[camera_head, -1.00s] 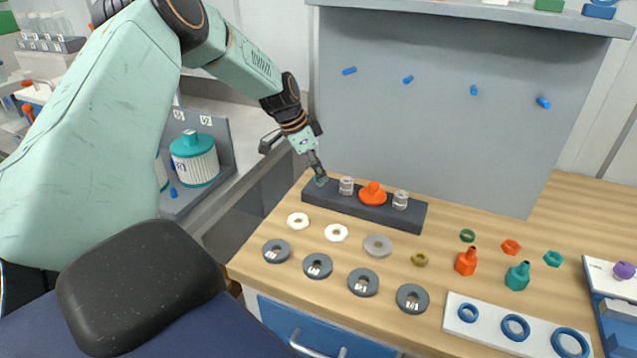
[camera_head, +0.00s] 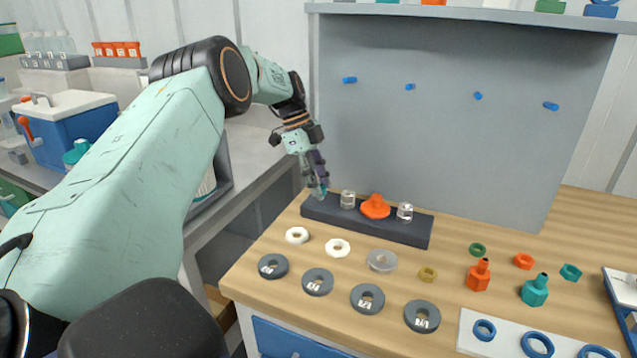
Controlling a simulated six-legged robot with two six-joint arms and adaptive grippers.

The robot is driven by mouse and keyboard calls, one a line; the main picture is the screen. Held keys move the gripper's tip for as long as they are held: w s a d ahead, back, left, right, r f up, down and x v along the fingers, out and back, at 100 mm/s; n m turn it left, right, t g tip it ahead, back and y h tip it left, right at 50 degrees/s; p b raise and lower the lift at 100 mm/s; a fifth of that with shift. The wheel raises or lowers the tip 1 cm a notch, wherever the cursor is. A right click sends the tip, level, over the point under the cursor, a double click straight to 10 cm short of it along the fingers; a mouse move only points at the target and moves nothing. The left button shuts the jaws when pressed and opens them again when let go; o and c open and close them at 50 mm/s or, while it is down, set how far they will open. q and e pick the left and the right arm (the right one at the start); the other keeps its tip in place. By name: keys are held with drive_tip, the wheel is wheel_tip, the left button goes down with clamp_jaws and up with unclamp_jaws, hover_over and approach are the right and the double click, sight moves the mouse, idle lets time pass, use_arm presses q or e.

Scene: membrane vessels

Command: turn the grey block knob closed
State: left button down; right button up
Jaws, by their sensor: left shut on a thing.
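The dark grey block (camera_head: 368,226) lies along the back left of the wooden bench. An orange flanged knob (camera_head: 375,207) stands near its middle, between two clear ribbed fittings (camera_head: 347,198) and (camera_head: 405,212). My left gripper (camera_head: 319,189) is at the block's left end, pointing down. It is shut on a small teal piece (camera_head: 320,194) there, which its fingers mostly hide. I cannot tell how the teal piece is turned. My right gripper is not in view.
White and grey rings (camera_head: 297,235) lie in front of the block. Orange (camera_head: 478,275) and teal (camera_head: 535,291) fittings stand to the right. A grey panel (camera_head: 460,140) with blue pegs rises behind the block.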

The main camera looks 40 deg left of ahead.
use_arm(q)
drive_tip(key=shift+m, duration=0.6)
drive_tip(key=c, duration=1.1)
unclamp_jaws()
drive_tip(key=shift+o, duration=0.2)
drive_tip(key=v, duration=0.7)
drive_tip(key=shift+r, duration=0.2)
drive_tip(key=shift+w+a, duration=0.1)
